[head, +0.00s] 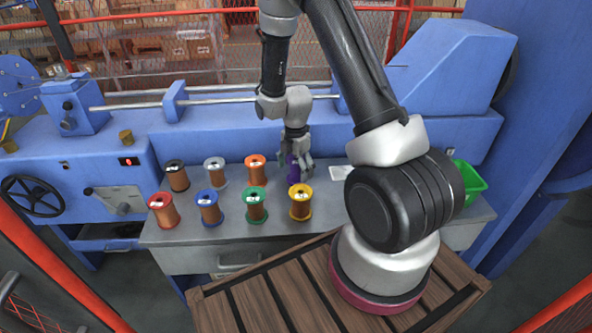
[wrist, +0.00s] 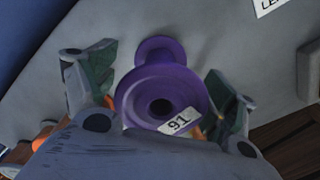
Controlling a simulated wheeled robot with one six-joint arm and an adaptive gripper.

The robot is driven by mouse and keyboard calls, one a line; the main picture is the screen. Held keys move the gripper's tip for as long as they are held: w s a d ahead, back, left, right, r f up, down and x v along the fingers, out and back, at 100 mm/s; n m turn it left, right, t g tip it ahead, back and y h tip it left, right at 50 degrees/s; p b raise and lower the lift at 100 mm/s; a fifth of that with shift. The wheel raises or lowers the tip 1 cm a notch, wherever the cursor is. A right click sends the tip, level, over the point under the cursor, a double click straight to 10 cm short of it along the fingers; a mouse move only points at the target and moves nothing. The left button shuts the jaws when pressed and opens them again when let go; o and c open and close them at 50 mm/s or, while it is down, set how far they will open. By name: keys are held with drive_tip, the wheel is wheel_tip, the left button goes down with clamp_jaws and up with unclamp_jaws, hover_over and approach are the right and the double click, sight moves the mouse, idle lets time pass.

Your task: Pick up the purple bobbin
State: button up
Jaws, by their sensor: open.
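The purple bobbin (head: 293,167) stands at the back right of the bobbin group on the grey table, partly hidden by my gripper (head: 297,165). In the wrist view the purple bobbin (wrist: 165,97) is seen from above, its round top flange with a centre hole and a white label reading 91. My gripper (wrist: 160,95) is open, with one finger on the left and one on the right of the bobbin. A small gap shows on the left side; whether the right finger touches the flange I cannot tell.
Close by on the table (head: 190,239) stand an orange bobbin (head: 255,171), a yellow bobbin (head: 300,202), a green bobbin (head: 256,206) and several others to the left. A green bin (head: 470,181) is at the right end. The blue machine (head: 220,134) rises behind.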

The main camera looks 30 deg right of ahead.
drive_tip(key=shift+f, duration=0.45)
drive_tip(key=shift+c, duration=0.4)
drive_tip(key=c, duration=1)
